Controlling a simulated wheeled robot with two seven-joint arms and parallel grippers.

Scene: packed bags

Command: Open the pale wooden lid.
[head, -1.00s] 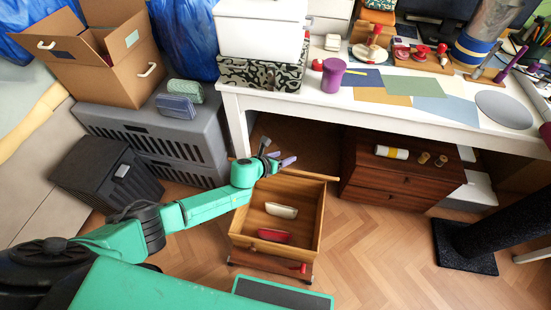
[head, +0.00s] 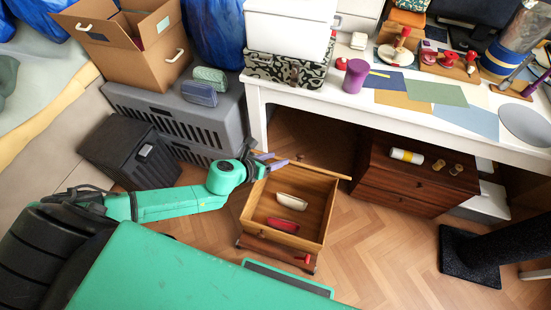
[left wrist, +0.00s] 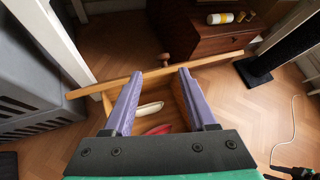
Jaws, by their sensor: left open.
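A wooden box (head: 322,205) stands on the floor with its top open. The pale wooden lid (head: 325,170) shows nearly edge-on, as a thin strip along the box's back side, and appears raised upright. In the left wrist view the lid (left wrist: 105,87) crosses as a slanted bar, with a round knob (left wrist: 163,58) on its far side. My left gripper (head: 276,161) is open at the lid's left part. Its lilac fingers (left wrist: 160,72) are spread with nothing held between them; contact with the lid cannot be told. My right gripper is out of view.
A white pouch (head: 291,201) and a red pouch (head: 283,225) lie inside the box. A dark drawer chest (head: 400,190) stands behind, under the white desk (head: 385,113). A grey crate (head: 165,118) and a black bin (head: 130,155) are left.

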